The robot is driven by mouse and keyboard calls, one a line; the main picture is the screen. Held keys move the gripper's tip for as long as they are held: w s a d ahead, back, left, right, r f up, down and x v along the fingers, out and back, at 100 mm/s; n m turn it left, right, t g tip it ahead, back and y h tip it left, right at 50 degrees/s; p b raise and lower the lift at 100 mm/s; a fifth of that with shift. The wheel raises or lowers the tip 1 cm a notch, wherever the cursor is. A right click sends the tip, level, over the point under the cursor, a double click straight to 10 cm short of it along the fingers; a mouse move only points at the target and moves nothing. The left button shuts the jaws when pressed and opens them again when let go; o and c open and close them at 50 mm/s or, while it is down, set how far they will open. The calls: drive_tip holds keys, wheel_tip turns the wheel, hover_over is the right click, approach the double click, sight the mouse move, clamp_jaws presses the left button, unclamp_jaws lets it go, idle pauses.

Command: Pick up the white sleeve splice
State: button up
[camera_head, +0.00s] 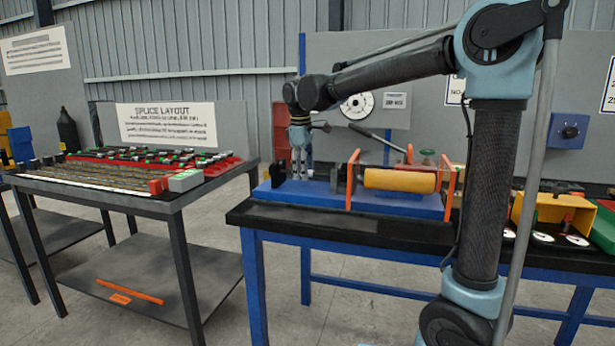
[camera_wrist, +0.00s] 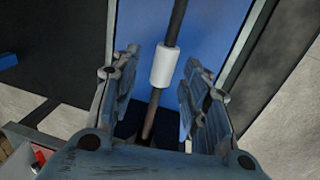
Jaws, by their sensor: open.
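The white sleeve splice (camera_wrist: 163,66) shows in the wrist view as a short white cylinder around a dark bar (camera_wrist: 176,22). The bar runs on from both ends of it, above a blue surface. My gripper (camera_wrist: 162,85) is open, with one finger on each side of the sleeve and bar. A gap shows between each finger and the sleeve. In the head view my gripper (camera_head: 300,165) points down at the left end of the blue fixture (camera_head: 400,203). The sleeve is too small or hidden to make out clearly there.
The fixture has orange uprights and a yellow cylinder (camera_head: 399,180), right of my gripper. It stands on a black-topped bench (camera_head: 330,224). A yellow bin (camera_head: 541,214) and white discs are farther right. Another table (camera_head: 120,195) with bars and red racks stands left, across a floor gap.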

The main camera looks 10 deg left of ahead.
drive_tip(key=shift+f, duration=0.1)
clamp_jaws()
idle(0.3)
wheel_tip(320, 180, up, 10)
idle(0.5)
